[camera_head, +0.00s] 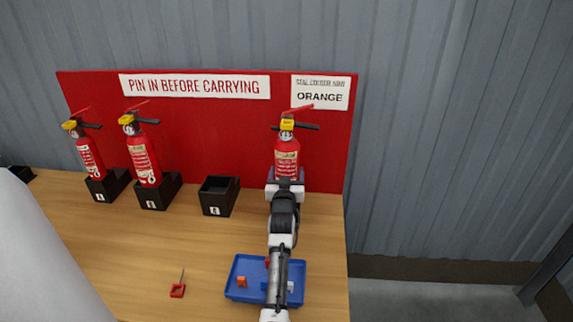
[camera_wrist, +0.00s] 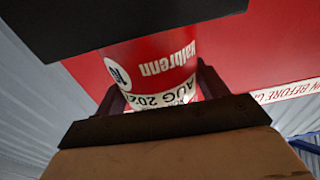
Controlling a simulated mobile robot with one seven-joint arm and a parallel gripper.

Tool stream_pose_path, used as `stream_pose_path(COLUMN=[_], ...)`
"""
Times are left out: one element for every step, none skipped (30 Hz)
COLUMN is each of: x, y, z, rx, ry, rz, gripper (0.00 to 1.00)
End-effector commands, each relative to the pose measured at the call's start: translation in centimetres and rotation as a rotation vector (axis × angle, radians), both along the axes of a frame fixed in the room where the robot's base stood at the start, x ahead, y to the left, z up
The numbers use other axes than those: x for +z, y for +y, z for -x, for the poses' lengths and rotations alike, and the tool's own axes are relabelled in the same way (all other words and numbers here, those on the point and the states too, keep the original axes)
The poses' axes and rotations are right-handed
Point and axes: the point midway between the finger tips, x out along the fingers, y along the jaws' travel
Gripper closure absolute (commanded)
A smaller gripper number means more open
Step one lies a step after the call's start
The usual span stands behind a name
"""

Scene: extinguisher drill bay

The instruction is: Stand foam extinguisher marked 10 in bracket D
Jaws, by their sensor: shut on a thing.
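The extinguisher marked 10 (camera_head: 287,153) stands upright at the right end of the red backboard, with a yellow piece and black lever on top. It shows upside down in the wrist view (camera_wrist: 160,62), its round 10 label visible. My gripper (camera_head: 285,181) is shut around its body, a finger on each side. A black block-like shape (camera_wrist: 60,25), probably a bracket, covers its lower end in the wrist view. No letter shows on it. I cannot tell whether the extinguisher is seated. My arm hides the spot below it in the head view.
Two extinguishers (camera_head: 90,155) (camera_head: 143,158) stand in black brackets (camera_head: 102,195) (camera_head: 152,201) at left. An empty bracket (camera_head: 217,210) is left of my arm; its letter is unclear. A blue tray (camera_head: 233,293) with small parts lies under my arm. A red pin (camera_head: 178,290) lies on the table.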

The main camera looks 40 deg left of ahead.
Motion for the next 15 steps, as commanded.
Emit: stream_pose_path(x=[0.7,0.5,0.4,0.4,0.4,0.4,0.4,0.4,0.4,0.4,0.4,0.3,-0.5,-0.5,-0.5], y=[0.1,0.1,0.1,0.1,0.1,0.1,0.1,0.1,0.1,0.1,0.1,0.1,0.0,0.0,0.0], z=[0.1,0.1,0.1,0.1,0.1,0.1,0.1,0.1,0.1,0.1,0.1,0.1,0.0,0.0,0.0], rx=[0.001,0.001,0.001,0.001,0.001,0.001,0.0,0.0,0.0,0.0,0.0,0.0,0.001,0.001,0.001], ry=[-0.013,-0.013,-0.013,-0.014,-0.014,-0.014,-0.014,-0.014,-0.014,-0.014,-0.014,-0.014,-0.001,-0.001,-0.001], rz=[-0.011,-0.011,-0.011,-0.012,-0.012,-0.012,-0.012,-0.012,-0.012,-0.012,-0.012,-0.012,0.0,0.0,0.0], gripper=[0.99,0.99,0.99,0.99,0.99,0.99,0.99,0.99,0.99,0.99,0.99,0.99,0.24,0.2,0.15])
